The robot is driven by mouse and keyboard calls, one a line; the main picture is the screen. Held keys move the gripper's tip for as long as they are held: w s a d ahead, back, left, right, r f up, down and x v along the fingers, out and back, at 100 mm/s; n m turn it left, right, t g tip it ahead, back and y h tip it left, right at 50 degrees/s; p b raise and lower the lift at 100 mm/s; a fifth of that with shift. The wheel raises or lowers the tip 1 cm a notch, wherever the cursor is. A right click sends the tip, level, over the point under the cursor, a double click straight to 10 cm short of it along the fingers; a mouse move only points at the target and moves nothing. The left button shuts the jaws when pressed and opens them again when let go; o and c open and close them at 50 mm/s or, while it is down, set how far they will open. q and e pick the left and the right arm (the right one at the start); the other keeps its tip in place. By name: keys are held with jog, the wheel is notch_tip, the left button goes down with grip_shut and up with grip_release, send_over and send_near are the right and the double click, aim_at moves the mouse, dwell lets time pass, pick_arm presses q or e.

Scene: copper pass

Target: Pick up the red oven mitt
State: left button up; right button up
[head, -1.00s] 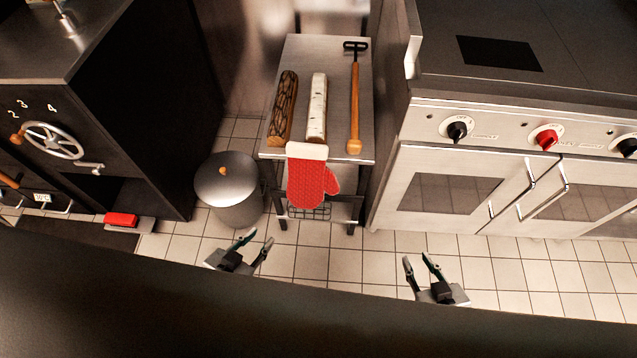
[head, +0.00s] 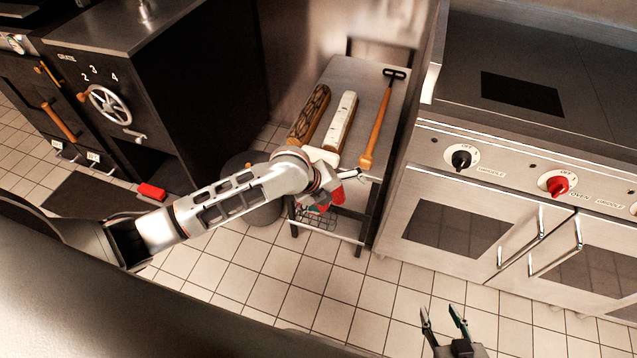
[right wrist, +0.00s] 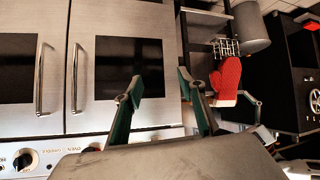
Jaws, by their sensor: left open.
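The red oven mitt (head: 338,195) hangs at the front edge of the steel side table, its white cuff at the top. My left arm hides much of it in the head view. The mitt also shows in the right wrist view (right wrist: 227,76). My left gripper (head: 352,175) is at the mitt, close to its cuff, with its jaws open. Whether its fingers touch the cloth is unclear. My right gripper (head: 443,315) is open and empty, low over the tiled floor in front of the oven; its fingers (right wrist: 160,88) also show apart in the right wrist view.
On the table (head: 357,78) lie a dark log (head: 309,112), a pale birch log (head: 340,120) and a wooden-handled tool (head: 377,125). A steel oven (head: 470,215) stands at right, a black stove (head: 190,110) at left. A bin (head: 262,212) is partly behind my left arm.

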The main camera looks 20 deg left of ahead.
aim_at(318, 157)
pick_arm(q)
jog(key=w+a+r+m+y, duration=0.1)
jog(key=w+a+m, duration=0.1)
jog(key=a, duration=0.1)
jog(key=w+a+r+m+y, duration=0.1)
jog(key=w+a+r+m, duration=0.1)
jog(key=w+a+m, duration=0.1)
jog(key=w+a+r+m+y, duration=0.1)
jog(key=w+a+r+m, duration=0.1)
jog(key=w+a, duration=0.1)
jog(key=shift+a+r+m+g+b, duration=0.1)
jog(key=shift+r+m+g+b, duration=0.15)
jog(key=shift+m+g+b, duration=0.15)
jog(key=x, duration=0.2)
jog(key=b+x, duration=0.1)
jog(key=x, duration=0.1)
jog(key=b+x, duration=0.1)
jog(key=x, duration=0.1)
jog(key=shift+w+a+f, duration=0.1)
jog(key=shift+w+a, duration=0.1)
jog(key=shift+w+f+b, duration=0.15)
jog(key=shift+f+b, duration=0.05)
jog(key=shift+b, duration=0.1)
jog(key=shift+r, duration=0.15)
pick_arm(e)
jog(key=shift+w+d+f, duration=0.35)
jog(key=shift+w+f, duration=0.2)
jog(key=shift+f, duration=0.25)
